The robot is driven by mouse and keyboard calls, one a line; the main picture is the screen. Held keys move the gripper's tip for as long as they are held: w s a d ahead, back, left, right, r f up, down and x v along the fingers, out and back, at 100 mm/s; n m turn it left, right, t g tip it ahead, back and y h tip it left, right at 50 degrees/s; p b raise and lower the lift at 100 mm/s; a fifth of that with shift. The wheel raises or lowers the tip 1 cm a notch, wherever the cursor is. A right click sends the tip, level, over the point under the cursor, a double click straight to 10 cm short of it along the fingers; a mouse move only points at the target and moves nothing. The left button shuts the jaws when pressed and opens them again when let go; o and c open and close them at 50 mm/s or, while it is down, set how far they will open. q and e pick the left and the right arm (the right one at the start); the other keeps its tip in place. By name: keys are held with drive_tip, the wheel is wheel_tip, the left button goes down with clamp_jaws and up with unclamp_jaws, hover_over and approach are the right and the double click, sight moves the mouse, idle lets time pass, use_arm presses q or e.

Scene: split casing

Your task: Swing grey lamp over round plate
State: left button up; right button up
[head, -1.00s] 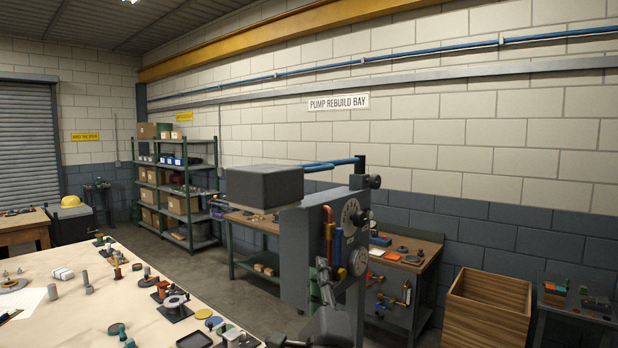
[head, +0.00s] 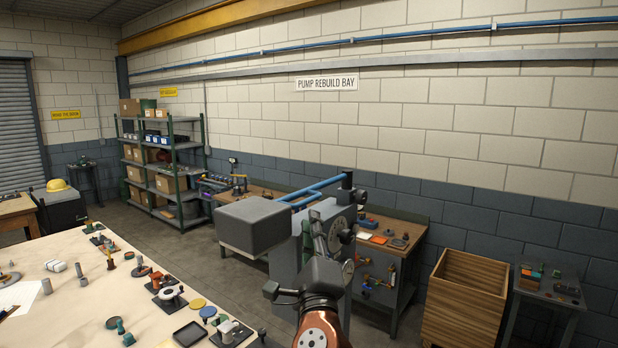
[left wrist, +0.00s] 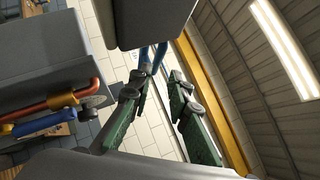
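The grey lamp (head: 252,225) is a boxy head on two blue bars (head: 315,192) from a post on the grey machine panel. It hangs at the panel's left, apart from the table. In the left wrist view its head (left wrist: 150,18) fills the top. My left gripper (head: 318,240) stands upright in front of the panel, right of the lamp. In the left wrist view its green-padded fingers (left wrist: 160,118) are apart with nothing between them. Several round pieces lie on the table, including a yellow disc (head: 197,303); I cannot tell which is the round plate. My right gripper is not in view.
The pale table (head: 70,320) at lower left carries many small parts and a dark square tray (head: 190,333). Red and blue pipes (left wrist: 55,110) run along the panel close to my gripper. A wooden crate (head: 465,305) and a workbench (head: 400,262) stand behind at the right.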

sight(307, 201)
use_arm(q)
drive_tip(key=p+x, duration=0.1)
drive_tip(key=x, duration=0.1)
drive_tip(key=p+x, duration=0.1)
drive_tip(key=x, duration=0.2)
drive_tip(key=p+x, duration=0.1)
drive_tip(key=x, duration=0.2)
drive_tip(key=shift+a+f, duration=0.1)
drive_tip(key=shift+a, duration=0.2)
drive_tip(key=shift+w, duration=0.2)
drive_tip(key=shift+w+d, duration=0.1)
drive_tip(key=c, duration=0.4)
clamp_jaws()
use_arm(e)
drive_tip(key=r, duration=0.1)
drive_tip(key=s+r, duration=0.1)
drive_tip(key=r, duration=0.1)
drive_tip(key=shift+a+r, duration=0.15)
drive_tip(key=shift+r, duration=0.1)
